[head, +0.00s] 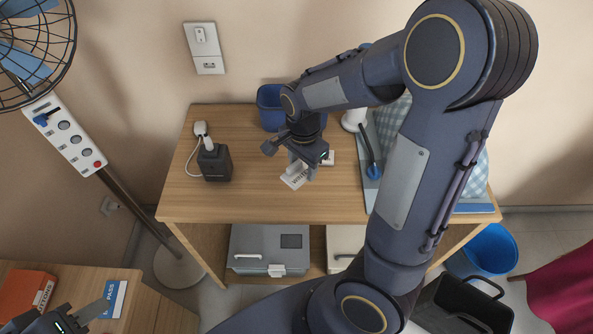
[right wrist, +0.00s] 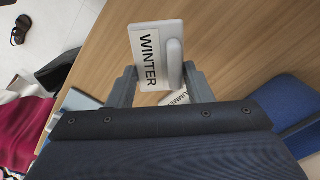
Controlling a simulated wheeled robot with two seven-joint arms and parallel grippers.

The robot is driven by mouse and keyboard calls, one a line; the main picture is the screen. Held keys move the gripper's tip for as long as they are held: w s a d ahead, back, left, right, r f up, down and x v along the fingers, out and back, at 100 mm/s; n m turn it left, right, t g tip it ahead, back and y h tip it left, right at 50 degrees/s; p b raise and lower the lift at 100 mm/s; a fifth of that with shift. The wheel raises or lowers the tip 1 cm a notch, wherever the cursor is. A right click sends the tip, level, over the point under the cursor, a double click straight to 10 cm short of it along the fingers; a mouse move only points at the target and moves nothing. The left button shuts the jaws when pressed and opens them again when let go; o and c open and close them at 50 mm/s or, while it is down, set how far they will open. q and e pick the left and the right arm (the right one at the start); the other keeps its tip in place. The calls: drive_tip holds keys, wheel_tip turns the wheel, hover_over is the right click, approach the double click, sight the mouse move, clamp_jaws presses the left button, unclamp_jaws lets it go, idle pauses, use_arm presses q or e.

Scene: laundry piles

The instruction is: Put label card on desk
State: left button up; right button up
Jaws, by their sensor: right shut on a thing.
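A white label card reading WINTER (right wrist: 147,62), with a raised white grip along one side, is held between the fingers of my right gripper (right wrist: 160,88). In the head view this card (head: 294,180) shows just below my right gripper (head: 303,162), over the wooden desk (head: 260,202). I cannot tell whether it touches the desktop. A second white card, partly hidden, lies beside it on the desk (right wrist: 176,98); only part of its lettering shows. My left gripper (head: 85,318) is at the lower left; its jaw opening is unclear.
A dark box with a white charger (head: 214,162) stands left of my right gripper. A blue container (head: 270,107) is behind it. A blue board with checked cloth (head: 480,208) is to the right. A side table with a PASS card (head: 115,296) and orange box (head: 27,291) is at lower left. The desk's front left is bare.

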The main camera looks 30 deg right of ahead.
sight(296, 165)
drive_tip(key=w+f, duration=0.2)
drive_tip(key=f, duration=0.1)
drive_tip(key=shift+w+f, duration=0.2)
drive_tip(key=shift+w, duration=0.1)
drive_tip(key=shift+a+f, duration=0.1)
drive_tip(key=shift+f, duration=1.4)
drive_tip(key=shift+f, duration=0.15)
drive_tip(key=o, duration=0.9)
drive_tip(key=shift+o, duration=0.2)
